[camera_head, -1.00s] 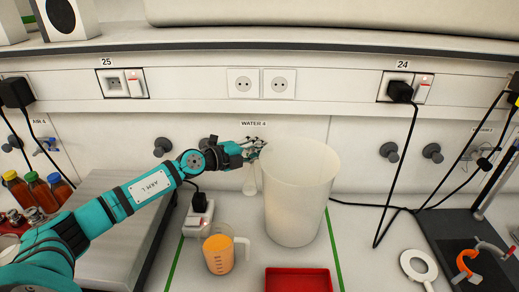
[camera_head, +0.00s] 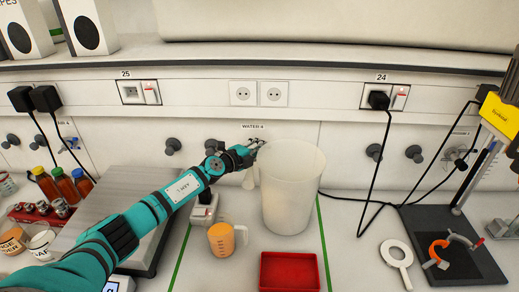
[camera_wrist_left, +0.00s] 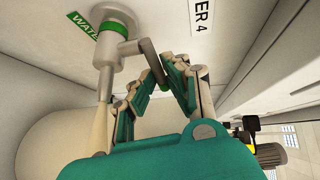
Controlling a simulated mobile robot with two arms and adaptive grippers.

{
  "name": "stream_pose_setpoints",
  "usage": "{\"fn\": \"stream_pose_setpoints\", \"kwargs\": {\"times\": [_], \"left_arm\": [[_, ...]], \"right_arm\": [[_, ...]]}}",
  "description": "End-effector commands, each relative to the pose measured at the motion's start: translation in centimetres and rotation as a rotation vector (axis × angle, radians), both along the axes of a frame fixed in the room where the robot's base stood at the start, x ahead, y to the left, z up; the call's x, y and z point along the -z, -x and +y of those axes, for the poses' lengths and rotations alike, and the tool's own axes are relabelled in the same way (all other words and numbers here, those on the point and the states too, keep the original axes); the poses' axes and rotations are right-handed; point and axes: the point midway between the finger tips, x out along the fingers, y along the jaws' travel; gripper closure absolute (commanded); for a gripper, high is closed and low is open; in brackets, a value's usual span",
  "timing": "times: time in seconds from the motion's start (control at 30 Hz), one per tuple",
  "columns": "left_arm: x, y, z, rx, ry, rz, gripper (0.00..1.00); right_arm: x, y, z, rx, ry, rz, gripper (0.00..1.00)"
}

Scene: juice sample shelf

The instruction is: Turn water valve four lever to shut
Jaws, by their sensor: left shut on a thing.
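The WATER 4 label (camera_head: 252,126) is on the wall behind the tall white container. Below it, my left gripper (camera_head: 254,149) reaches the valve and hides most of it in the head view. The gripper is shut on the lever. A pale spout (camera_head: 249,180) hangs beside the container. My right gripper is not in view.
The tall white container (camera_head: 290,195) stands just right of the gripper. An orange-filled jug (camera_head: 221,240), a power strip (camera_head: 205,212) and a red tray (camera_head: 290,272) are nearby. A metal-topped device (camera_head: 125,215) lies under my left arm.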

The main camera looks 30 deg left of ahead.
Motion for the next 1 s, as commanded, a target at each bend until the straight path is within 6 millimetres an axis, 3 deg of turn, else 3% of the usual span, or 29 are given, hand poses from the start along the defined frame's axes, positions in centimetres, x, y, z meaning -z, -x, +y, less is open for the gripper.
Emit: {"fn": "stream_pose_setpoints", "kwargs": {"times": [0.2,0.37,0.4,0.47,0.63,0.7,0.8,1.0], "left_arm": [[-0.2,-0.3,-0.3,-0.001,0.002,-0.003,1.0],[-0.1,-0.3,-0.3,-0.001,0.002,-0.001,1.0],[-0.1,-0.3,-0.3,-0.001,0.002,-0.001,0.85],[-0.1,-0.3,-0.3,-0.001,0.002,-0.001,0.79],[-0.1,-0.3,-0.3,0.001,0.002,0.0,0.79],[-0.1,-0.3,-0.3,0.001,0.002,0.0,0.79],[-0.2,0.0,-0.1,0.0,-0.002,-0.001,0.79],[-0.5,2.3,0.6,0.002,-0.007,0.0,0.79]], "right_arm": [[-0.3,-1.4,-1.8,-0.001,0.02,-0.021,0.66],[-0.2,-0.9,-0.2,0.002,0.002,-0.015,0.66],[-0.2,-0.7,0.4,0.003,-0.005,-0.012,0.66],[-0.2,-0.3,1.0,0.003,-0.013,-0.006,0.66],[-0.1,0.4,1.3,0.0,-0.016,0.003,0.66],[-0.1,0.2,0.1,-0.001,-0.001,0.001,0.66],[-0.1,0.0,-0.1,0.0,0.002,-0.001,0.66],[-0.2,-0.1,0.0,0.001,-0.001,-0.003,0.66]]}}
